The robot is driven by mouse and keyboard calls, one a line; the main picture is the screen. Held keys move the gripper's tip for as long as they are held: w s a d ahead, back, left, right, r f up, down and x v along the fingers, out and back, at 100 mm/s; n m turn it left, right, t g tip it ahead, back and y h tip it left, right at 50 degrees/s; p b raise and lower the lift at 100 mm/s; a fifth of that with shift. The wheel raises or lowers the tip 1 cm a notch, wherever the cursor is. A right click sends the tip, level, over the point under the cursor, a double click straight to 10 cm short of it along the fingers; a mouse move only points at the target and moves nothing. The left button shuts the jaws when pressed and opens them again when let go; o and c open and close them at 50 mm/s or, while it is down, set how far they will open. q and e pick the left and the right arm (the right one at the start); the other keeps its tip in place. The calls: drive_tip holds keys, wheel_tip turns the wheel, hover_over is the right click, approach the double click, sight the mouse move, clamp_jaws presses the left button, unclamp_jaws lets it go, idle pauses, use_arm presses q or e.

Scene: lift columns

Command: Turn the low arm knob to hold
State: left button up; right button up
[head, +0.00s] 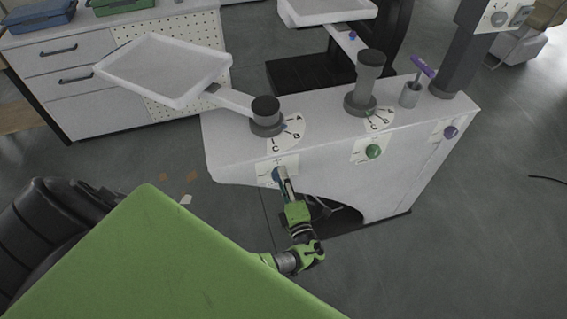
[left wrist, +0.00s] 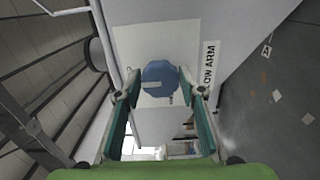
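The low arm knob is blue and round, with a pale pointer bar; it sits on a white plate (left wrist: 135,38) on the front of the grey bench. In the left wrist view the knob (left wrist: 160,75) lies between and just beyond my left fingertips (left wrist: 159,95), its bar toward the left. The label "LOW ARM" (left wrist: 210,65) is beside it. My left gripper (head: 284,183) is open, with a gap on each side of the knob. In the head view the knob (head: 277,174) is partly hidden by the gripper. The plate's markings are mostly hidden or unreadable. My right gripper is not in view.
The bench (head: 230,145) carries a column (head: 266,112) with a white tray (head: 165,68) and an A-B-C dial. Farther right are a green knob (head: 373,151), a purple knob (head: 450,132) and a purple-handled lever (head: 423,67). Drawers (head: 60,65) stand behind left.

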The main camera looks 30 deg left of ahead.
use_arm(q)
drive_tip(key=o, duration=0.4)
drive_tip(key=shift+w+a+r, duration=0.1)
drive_tip(key=shift+a+r, duration=0.05)
drive_tip(key=v, duration=1.2)
